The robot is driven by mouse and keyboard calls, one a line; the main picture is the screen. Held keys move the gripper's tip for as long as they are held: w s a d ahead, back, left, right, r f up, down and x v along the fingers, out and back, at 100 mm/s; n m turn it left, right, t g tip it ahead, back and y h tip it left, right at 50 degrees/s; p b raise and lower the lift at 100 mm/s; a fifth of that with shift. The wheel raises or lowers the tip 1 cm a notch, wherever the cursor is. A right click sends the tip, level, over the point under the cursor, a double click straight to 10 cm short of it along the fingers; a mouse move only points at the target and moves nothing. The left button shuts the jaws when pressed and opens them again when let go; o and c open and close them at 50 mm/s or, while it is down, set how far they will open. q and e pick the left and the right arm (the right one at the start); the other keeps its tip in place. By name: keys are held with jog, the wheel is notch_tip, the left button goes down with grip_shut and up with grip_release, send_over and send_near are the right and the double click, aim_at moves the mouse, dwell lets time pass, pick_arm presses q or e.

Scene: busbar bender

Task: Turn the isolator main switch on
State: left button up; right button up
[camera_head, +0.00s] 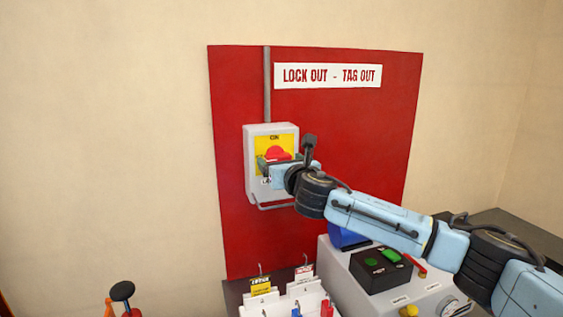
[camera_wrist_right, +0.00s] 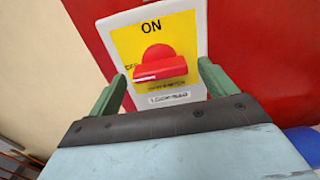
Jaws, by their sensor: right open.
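The isolator main switch is a grey box (camera_head: 256,186) with a yellow plate and a red rotary knob (camera_head: 277,153), mounted on the red board. In the right wrist view the red knob (camera_wrist_right: 159,64) has its wide grip bar lying roughly level, with "ON" above it and lettering, partly hidden, at its left. My right gripper (camera_head: 268,163) is in front of the switch. In the right wrist view its green fingers (camera_wrist_right: 160,88) are open, one on each side of the knob, with gaps to it. I cannot tell contact in depth. My left gripper is not in view.
The red lockout board (camera_head: 350,125) carries a "LOCK OUT - TAG OUT" sign (camera_head: 328,75). Below right stands a grey control box (camera_head: 340,275) with a black panel with green buttons (camera_head: 380,268). White holders with tags (camera_head: 285,302) stand below the switch. The wall left of the board is clear.

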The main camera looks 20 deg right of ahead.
jog(key=shift+w, duration=0.15)
jog(key=c, duration=1)
